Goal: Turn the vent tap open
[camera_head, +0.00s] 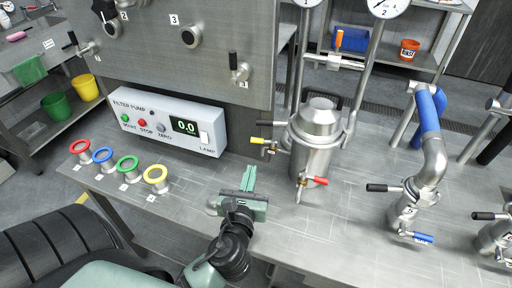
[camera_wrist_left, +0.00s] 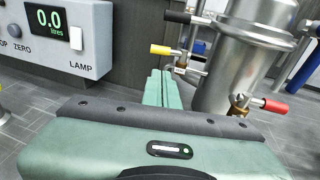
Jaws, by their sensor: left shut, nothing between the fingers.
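A steel jacketed vessel (camera_head: 318,125) stands on the bench and carries several lever taps. A yellow-handled tap (camera_head: 260,141) points left from its side, and a red-handled tap (camera_head: 318,180) sits low at its front. Both show in the left wrist view, as the yellow handle (camera_wrist_left: 160,50) and the red handle (camera_wrist_left: 274,106). An orange-handled tap (camera_head: 339,40) stands upright on the pipe behind. My left gripper (camera_head: 249,175) is shut and empty, apart from the taps, left of the vessel and below the yellow handle. My right gripper is not visible.
A pump box (camera_head: 168,122) with a 0.0 display stands left of the gripper. Several coloured rings (camera_head: 155,176) on stubs line the bench's left front. A second fitting with a blue hose (camera_head: 427,110) and a blue-handled tap (camera_head: 420,238) stands right. Bench between is clear.

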